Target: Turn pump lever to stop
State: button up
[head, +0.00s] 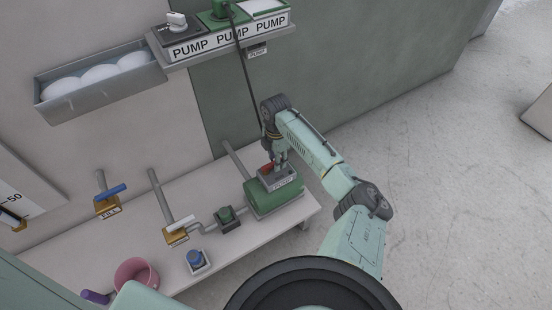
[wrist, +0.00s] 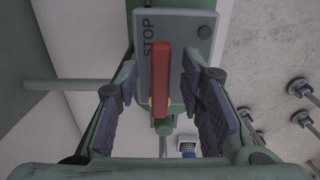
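The pump lever (wrist: 162,75) is a red bar on a grey plate (wrist: 187,22) marked STOP. In the wrist view it stands upright in the picture, with the word STOP beside its upper end on the left. My gripper (wrist: 160,68) is open, with one finger on each side of the lever and gaps between. In the head view my gripper (head: 273,160) is over the green pump (head: 272,199), and a bit of the red lever (head: 266,168) shows beside it. The rest of the lever is hidden there by the gripper.
A white bench (head: 135,245) carries a white-handled valve (head: 180,224), a blue knob (head: 194,258) and a pink bowl (head: 136,272). A shelf with PUMP labels (head: 233,36) and a black cable (head: 245,70) are above.

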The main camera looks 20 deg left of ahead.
notch_tip(320, 180, up, 12)
dwell(0.4)
dwell(0.3)
